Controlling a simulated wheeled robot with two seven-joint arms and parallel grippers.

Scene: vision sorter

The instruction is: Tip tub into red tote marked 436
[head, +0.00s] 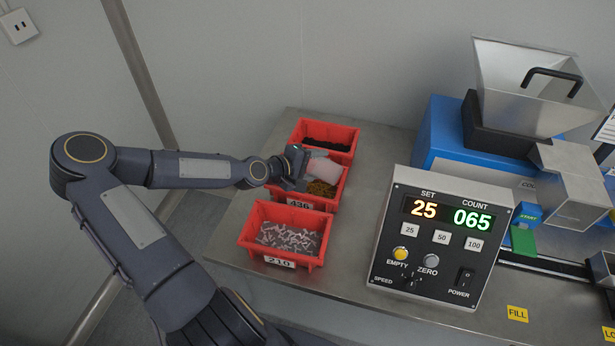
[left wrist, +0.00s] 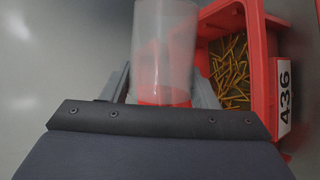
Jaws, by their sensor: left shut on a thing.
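The red tote marked 436 (head: 306,204) is the middle one of three red totes in the head view. It holds yellow-brown sticklike pieces, which also show in the left wrist view, where the tote (left wrist: 262,60) is at right. My left gripper (head: 303,167) is shut on a clear, frosted tub (head: 326,173) above the tote's far-left part. In the left wrist view the tub (left wrist: 165,45) stands between the fingers, beside the tote's rim. No pieces show inside the tub; red shows through its lower end. My right gripper is out of view.
A red tote marked 210 (head: 251,223) with grey pieces is in front, and another red tote (head: 349,131) with black pieces is behind. A counter box (head: 437,276) reading 25 and 065 stands right. A blue machine (head: 440,130) with a metal hopper (head: 510,75) is at back right.

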